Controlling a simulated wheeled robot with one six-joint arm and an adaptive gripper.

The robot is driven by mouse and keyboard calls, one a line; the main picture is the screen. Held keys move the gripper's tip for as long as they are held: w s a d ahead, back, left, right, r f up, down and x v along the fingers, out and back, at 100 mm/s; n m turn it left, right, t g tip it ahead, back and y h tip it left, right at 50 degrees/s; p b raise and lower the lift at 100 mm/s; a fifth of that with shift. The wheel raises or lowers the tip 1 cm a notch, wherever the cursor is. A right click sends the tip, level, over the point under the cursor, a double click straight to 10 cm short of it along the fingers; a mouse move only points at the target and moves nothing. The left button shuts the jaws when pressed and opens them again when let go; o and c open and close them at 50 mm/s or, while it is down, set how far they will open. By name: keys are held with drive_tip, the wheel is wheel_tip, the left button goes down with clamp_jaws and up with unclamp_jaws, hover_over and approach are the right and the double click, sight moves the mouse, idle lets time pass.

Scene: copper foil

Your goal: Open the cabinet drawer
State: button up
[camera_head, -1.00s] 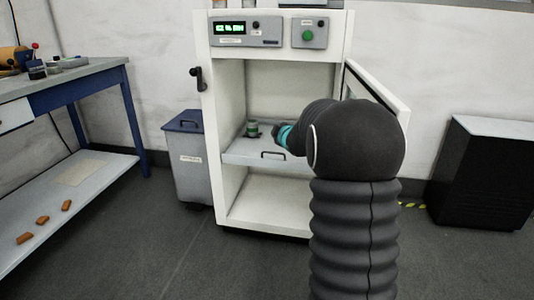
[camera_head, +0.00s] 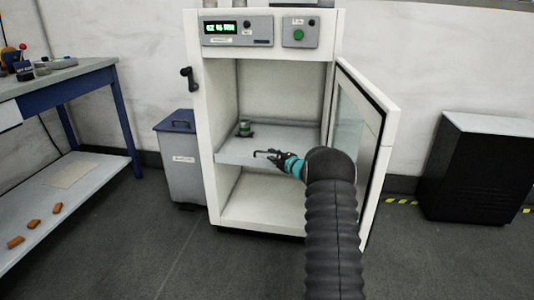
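The white cabinet (camera_head: 205,130) stands open, with its glass door (camera_head: 362,125) swung out to the right. Inside it, the grey drawer (camera_head: 235,155) sits at mid-height and shows a dark bar handle (camera_head: 260,153) on its front. My gripper (camera_head: 275,159) is at the right end of this handle, with its dark fingers pointing left. It is too small to tell whether the fingers are around the handle or only beside it, or how far apart they are. My arm hides the right part of the drawer front.
A small green-banded container (camera_head: 245,129) stands on the drawer. A grey bin (camera_head: 183,165) is left of the cabinet, and a blue-framed workbench (camera_head: 85,80) is farther left. A black box unit (camera_head: 475,170) stands at the right. The floor in front is clear.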

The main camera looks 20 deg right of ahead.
drive_tip(key=shift+x, duration=2.15)
clamp_jaws()
